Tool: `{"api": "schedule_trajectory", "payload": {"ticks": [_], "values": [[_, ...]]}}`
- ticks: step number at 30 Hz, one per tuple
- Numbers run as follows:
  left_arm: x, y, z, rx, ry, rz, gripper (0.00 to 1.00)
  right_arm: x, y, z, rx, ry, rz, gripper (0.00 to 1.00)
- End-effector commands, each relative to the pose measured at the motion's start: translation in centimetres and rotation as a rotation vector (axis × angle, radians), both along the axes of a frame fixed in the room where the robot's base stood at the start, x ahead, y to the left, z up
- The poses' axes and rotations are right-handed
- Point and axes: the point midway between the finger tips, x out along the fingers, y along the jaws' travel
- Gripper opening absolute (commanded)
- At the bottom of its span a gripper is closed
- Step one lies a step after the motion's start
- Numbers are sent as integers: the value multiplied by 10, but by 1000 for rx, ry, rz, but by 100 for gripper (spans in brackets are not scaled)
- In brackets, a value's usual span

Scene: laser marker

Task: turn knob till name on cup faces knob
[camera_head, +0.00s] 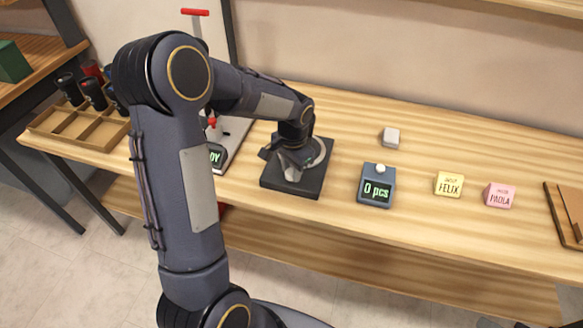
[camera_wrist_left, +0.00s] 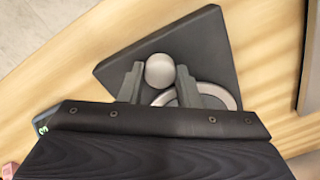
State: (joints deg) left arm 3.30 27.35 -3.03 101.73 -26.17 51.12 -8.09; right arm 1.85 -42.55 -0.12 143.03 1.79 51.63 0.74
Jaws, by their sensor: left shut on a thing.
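My left gripper (camera_head: 291,174) reaches down over a dark square base plate (camera_head: 306,189) on the table. In the left wrist view, the gripper (camera_wrist_left: 160,84) is shut on a round grey knob (camera_wrist_left: 159,68), one finger on each side. A pale ring (camera_wrist_left: 218,92) lies on the base plate (camera_wrist_left: 205,45) beside the knob, partly behind the right finger. I see no cup on the base plate, and no name facing the knob. My right gripper is not in view.
A wooden tray (camera_head: 72,125) with several dark tumblers stands at the left. A machine display (camera_head: 217,155) is partly behind my arm. A counter box (camera_head: 376,188) reads "0 pcs".

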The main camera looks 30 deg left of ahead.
Motion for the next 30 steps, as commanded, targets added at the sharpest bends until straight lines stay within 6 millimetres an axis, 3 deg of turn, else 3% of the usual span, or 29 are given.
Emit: {"api": "schedule_trajectory", "payload": {"ticks": [7,8,12,23,30], "values": [[1,0,1,0,-2,1,7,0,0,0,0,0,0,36],[1,0,1,0,-2,1,33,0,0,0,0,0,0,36],[1,0,0,0,-2,1,51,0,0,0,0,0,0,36],[1,0,6,0,-3,2,52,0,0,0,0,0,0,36],[1,-1,44,1,-8,1,52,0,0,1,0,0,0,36]]}}
